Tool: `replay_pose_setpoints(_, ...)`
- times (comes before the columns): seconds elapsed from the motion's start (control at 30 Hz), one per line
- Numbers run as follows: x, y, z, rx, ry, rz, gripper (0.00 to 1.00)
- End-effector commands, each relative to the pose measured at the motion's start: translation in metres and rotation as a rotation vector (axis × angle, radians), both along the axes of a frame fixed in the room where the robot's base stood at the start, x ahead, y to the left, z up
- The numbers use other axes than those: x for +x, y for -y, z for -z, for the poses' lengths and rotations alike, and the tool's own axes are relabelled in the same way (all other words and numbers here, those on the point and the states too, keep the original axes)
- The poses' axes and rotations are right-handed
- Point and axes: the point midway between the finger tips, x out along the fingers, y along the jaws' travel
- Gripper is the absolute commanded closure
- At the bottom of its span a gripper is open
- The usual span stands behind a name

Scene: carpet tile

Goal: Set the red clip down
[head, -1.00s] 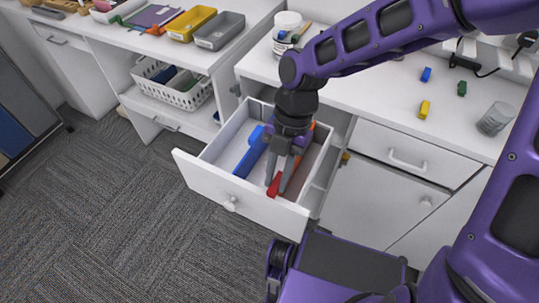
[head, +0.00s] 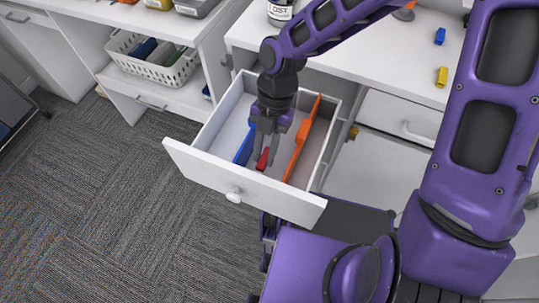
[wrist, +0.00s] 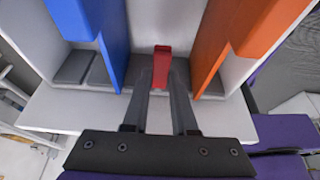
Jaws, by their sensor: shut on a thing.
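The red clip (head: 262,158) is between the fingertips of my gripper (head: 264,150), inside the open white drawer (head: 206,170). In the wrist view the red clip (wrist: 162,66) stands out beyond the two grey fingers of my gripper (wrist: 162,88), which are shut on it. It is between a blue divider (head: 244,145) on the left and an orange divider (head: 302,140) on the right. Both dividers also show in the wrist view, blue (wrist: 100,40) and orange (wrist: 230,40). I cannot tell whether the clip touches the drawer floor.
The drawer's front panel with its round knob (head: 234,195) stands out over the carpet. A white counter (head: 400,62) behind holds a blue block (head: 439,36) and a yellow block (head: 441,77). A white basket (head: 150,62) sits on a shelf at the left.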

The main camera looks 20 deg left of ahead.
Motion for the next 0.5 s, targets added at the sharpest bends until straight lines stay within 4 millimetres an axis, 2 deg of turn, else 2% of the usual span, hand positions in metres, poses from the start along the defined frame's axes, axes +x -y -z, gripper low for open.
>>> replay_pose_setpoints(0.03,-0.001,0.000,0.013,-0.002,-0.004,-0.002,1.00)
replay_pose_setpoints(0.1,-0.001,0.000,0.025,-0.001,-0.002,-0.003,1.00)
replay_pose_setpoints(0.37,0.000,0.000,0.046,0.000,-0.001,-0.001,1.00)
replay_pose_setpoints(0.5,-0.001,0.000,0.067,-0.001,-0.002,-0.003,1.00)
